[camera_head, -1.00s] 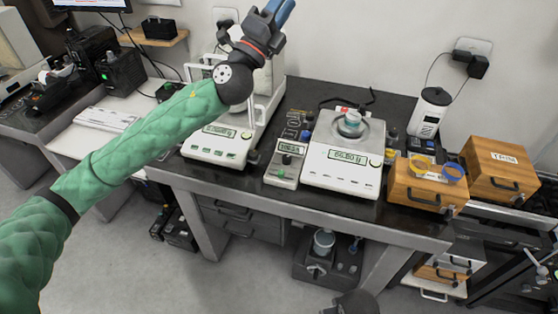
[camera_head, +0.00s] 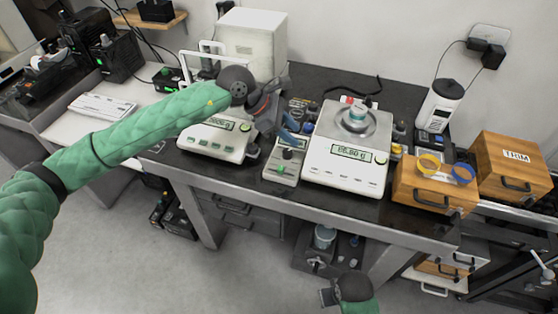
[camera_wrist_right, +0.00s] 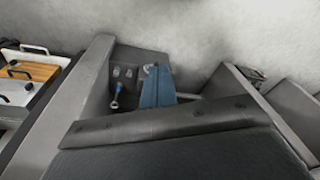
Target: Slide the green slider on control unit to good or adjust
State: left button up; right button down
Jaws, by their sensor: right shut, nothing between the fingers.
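The control unit (camera_head: 284,174) is a narrow pale box on the black table, between two white scales. A small green piece (camera_head: 280,169), apparently the slider, shows low on its front face, below a dark knob. My left gripper (camera_head: 294,144) points down over the upper part of the unit and hides its display. Its blue fingers are above the green piece; contact and finger gap cannot be made out. My right gripper (camera_head: 327,297) is low in front of the table, away from the unit. In the right wrist view its blue fingers (camera_wrist_right: 157,87) are together and empty.
The right scale (camera_head: 345,164) carries a small container on its pan. The left scale (camera_head: 213,140) is partly behind my left arm. A wooden box (camera_head: 408,187) with yellow and blue rings stands at right, beside the TRIM box (camera_head: 511,165). The table's front edge is close.

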aim_at(281, 168)
pick_arm(q)
jog(key=s+a+f+m+g+y, duration=0.1)
jog(key=s+a+f+m+y, duration=0.1)
jog(key=a+f+y, duration=0.3)
jog(key=shift+h, duration=0.4)
jog(key=p+x, duration=0.2)
jog(key=x, duration=0.4)
jog(key=shift+p, duration=0.4)
pick_arm(e)
notch_tip(281, 168, down, 11)
jog(key=shift+d+f, duration=0.15)
jog(key=shift+d, duration=0.1)
pick_arm(q)
jog(key=shift+c, duration=0.4)
pick_arm(e)
jog(key=shift+s, duration=0.1)
pick_arm(q)
grip_shut()
